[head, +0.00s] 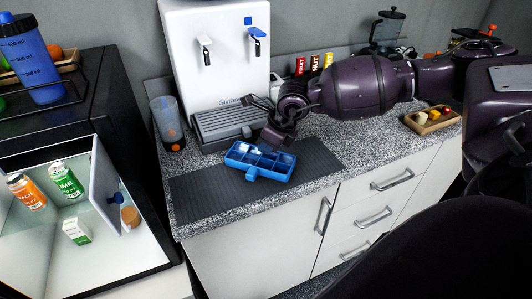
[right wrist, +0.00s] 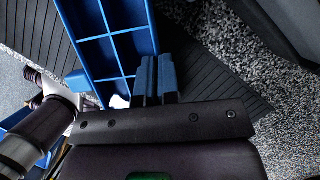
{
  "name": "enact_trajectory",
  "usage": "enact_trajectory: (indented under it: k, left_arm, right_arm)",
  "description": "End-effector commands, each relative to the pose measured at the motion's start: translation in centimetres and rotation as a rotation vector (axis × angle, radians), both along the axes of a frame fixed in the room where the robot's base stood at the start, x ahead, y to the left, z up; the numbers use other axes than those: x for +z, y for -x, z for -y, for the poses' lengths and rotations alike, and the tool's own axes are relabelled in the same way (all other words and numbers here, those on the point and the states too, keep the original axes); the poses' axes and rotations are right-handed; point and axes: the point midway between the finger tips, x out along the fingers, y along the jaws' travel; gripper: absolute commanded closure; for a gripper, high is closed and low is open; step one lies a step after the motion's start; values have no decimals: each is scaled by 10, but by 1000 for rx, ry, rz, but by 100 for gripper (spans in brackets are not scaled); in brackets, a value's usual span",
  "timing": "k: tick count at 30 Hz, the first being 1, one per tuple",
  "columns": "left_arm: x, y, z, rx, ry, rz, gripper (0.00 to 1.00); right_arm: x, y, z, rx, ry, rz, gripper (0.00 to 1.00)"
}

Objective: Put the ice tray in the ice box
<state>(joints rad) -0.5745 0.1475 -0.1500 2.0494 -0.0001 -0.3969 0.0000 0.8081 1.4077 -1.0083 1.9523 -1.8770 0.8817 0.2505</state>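The ice tray (head: 232,160) is blue, with several compartments and a tab facing me. It is over the dark ribbed mat on the counter; I cannot tell whether it is lifted. It fills the upper left of the right wrist view (right wrist: 112,42). My right gripper (head: 272,143) is at its far right side. In the right wrist view the fingers (right wrist: 156,78) are close together on the tray's wall. At the left stands an open cabinet with a lit white interior; a hinged panel (head: 104,183) with a blue knob stands open there, probably the ice box door. My left gripper is not visible in the head view.
A white water dispenser (head: 222,30) and its grey drip tray (head: 222,126) stand behind the ice tray. A clear cup (head: 166,122) is left of them. Cans (head: 66,180) and a carton (head: 76,231) are in the cabinet. A wooden snack tray (head: 432,121) is at the right.

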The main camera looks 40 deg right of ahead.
Motion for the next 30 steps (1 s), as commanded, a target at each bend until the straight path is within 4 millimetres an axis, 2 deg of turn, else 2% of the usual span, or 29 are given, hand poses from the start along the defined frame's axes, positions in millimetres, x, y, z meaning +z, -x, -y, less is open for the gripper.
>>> enact_trajectory:
  k: [1, 12, 18, 24, 30]
  left_arm:
    - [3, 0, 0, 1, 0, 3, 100]
    - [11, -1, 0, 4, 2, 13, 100]
    - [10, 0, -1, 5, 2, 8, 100]
    - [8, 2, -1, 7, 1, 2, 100]
    - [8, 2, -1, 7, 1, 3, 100]
  right_arm:
    - [14, 0, 0, 1, 0, 6, 100]
    - [108, -1, 0, 1, 0, 8, 100]
    - [149, -1, 0, 2, 0, 6, 100]
    - [173, 0, 0, 1, 0, 3, 100]
    - [181, 0, 0, 2, 0, 1, 100]
